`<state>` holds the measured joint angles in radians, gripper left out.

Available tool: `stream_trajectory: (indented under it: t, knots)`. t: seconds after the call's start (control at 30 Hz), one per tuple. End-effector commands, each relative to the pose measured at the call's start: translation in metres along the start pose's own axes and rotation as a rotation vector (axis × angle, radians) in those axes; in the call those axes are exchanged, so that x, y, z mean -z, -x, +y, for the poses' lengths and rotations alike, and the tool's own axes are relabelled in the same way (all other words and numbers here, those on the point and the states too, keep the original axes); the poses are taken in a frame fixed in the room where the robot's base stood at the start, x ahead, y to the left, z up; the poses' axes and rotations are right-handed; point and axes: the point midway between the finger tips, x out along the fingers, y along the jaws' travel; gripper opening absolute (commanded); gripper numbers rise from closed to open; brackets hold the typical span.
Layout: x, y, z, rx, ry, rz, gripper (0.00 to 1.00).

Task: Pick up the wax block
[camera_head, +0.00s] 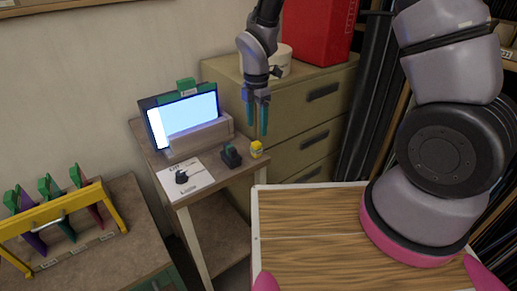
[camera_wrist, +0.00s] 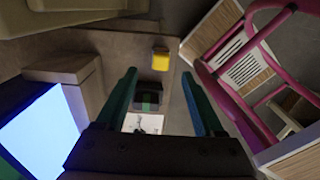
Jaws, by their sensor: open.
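The small yellow block (camera_head: 256,149), which looks like the wax block, sits at the front right corner of the small wooden table (camera_head: 215,188). It also shows in the wrist view (camera_wrist: 160,60), just beyond my fingertips and roughly centred between them. My gripper (camera_head: 256,132) points down with its two teal fingers apart and nothing between them. In the head view the fingertips appear just above the block; the exact gap is unclear. The wrist view shows both fingers (camera_wrist: 159,75) spread wide.
A dark object with a green part (camera_head: 231,156) stands left of the block, near a paper sheet (camera_head: 184,176). A bright screen (camera_head: 183,118) stands behind. Drawers (camera_head: 305,110) are to the right; a yellow-framed rack (camera_head: 62,208) is at far left.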

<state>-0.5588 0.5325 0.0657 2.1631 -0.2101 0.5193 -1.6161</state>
Motion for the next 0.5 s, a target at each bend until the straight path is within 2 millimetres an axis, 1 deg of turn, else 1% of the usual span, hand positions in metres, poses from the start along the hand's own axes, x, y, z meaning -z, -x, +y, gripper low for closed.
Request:
stream_trajectory:
  t: [0.03,0.1,0.27,0.33,0.5]
  knots:
    - [0.001,-0.009,-0.001,0.004,-0.001,0.001,0.70]
    - [0.001,-0.017,-0.001,0.004,-0.001,0.000,0.70]
    - [0.001,-0.028,-0.001,0.002,-0.003,0.000,0.70]
    - [0.001,-0.036,-0.001,0.002,-0.002,0.000,0.70]
    - [0.003,-0.062,-0.003,0.003,-0.004,0.000,0.70]
